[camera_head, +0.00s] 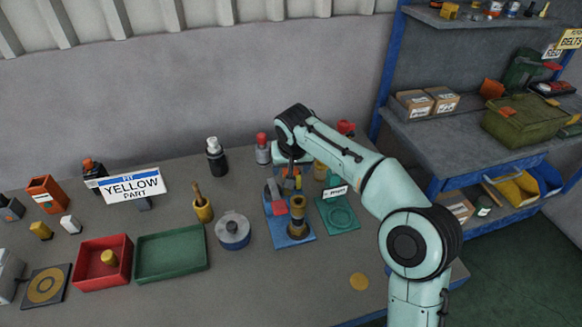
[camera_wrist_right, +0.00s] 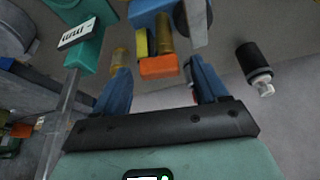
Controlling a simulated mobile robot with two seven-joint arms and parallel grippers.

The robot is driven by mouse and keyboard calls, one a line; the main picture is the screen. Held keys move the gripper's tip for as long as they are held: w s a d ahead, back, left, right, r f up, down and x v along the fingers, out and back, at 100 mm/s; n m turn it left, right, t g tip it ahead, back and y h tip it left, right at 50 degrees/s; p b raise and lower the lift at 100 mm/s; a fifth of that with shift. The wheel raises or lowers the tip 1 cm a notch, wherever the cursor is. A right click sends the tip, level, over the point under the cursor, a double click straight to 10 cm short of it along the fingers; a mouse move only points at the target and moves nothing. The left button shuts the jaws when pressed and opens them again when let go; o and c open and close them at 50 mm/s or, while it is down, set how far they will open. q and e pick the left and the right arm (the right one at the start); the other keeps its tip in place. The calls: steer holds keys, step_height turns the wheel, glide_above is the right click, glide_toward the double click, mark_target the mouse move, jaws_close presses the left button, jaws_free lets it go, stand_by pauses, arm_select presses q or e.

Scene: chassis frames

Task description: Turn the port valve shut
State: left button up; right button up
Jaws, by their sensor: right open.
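In the right wrist view, an orange bar-shaped piece (camera_wrist_right: 158,67) lies between and just beyond my open right fingers (camera_wrist_right: 163,82), touching neither. A yellow piece (camera_wrist_right: 141,43) and a brass cylinder (camera_wrist_right: 166,33) are beside it, with a blue part (camera_wrist_right: 150,12) at the top edge. I cannot tell for sure which of these is the port valve's handle. In the head view my right gripper (camera_head: 289,172) points down behind the blue plate (camera_head: 292,241), which carries a brass fitting (camera_head: 297,212); my arm partly hides the parts there. My left gripper is out of view.
A teal plate (camera_head: 339,218) with a small label (camera_head: 335,191) stands right of the blue plate. A black bottle (camera_head: 217,160), round grey tin (camera_head: 233,231), green tray (camera_head: 171,255) and red tray (camera_head: 92,276) are to the left.

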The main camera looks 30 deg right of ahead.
steer(key=c, duration=1.1)
steer(key=shift+o, duration=0.2)
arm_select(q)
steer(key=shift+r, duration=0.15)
arm_select(e)
steer(key=shift+m, duration=0.3)
steer(key=m+p, duration=0.1)
steer(key=m, duration=0.1)
steer(key=m+g+h+p, duration=0.1)
steer(key=m, duration=0.2)
steer(key=a+m+g+h+p, duration=0.1)
steer(key=m, duration=0.2)
steer(key=shift+r, duration=0.1)
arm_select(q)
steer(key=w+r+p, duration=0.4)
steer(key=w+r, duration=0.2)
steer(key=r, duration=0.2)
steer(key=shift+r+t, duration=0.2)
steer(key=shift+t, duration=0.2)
arm_select(e)
steer(key=shift+w+a+m+g, duration=0.15)
steer(key=shift+m+g, duration=0.6)
steer(key=shift+m, duration=1.15)
steer(key=shift+a+m+g, duration=0.1)
steer(key=shift+m+g, duration=0.65)
steer(key=shift+m, duration=1.15)
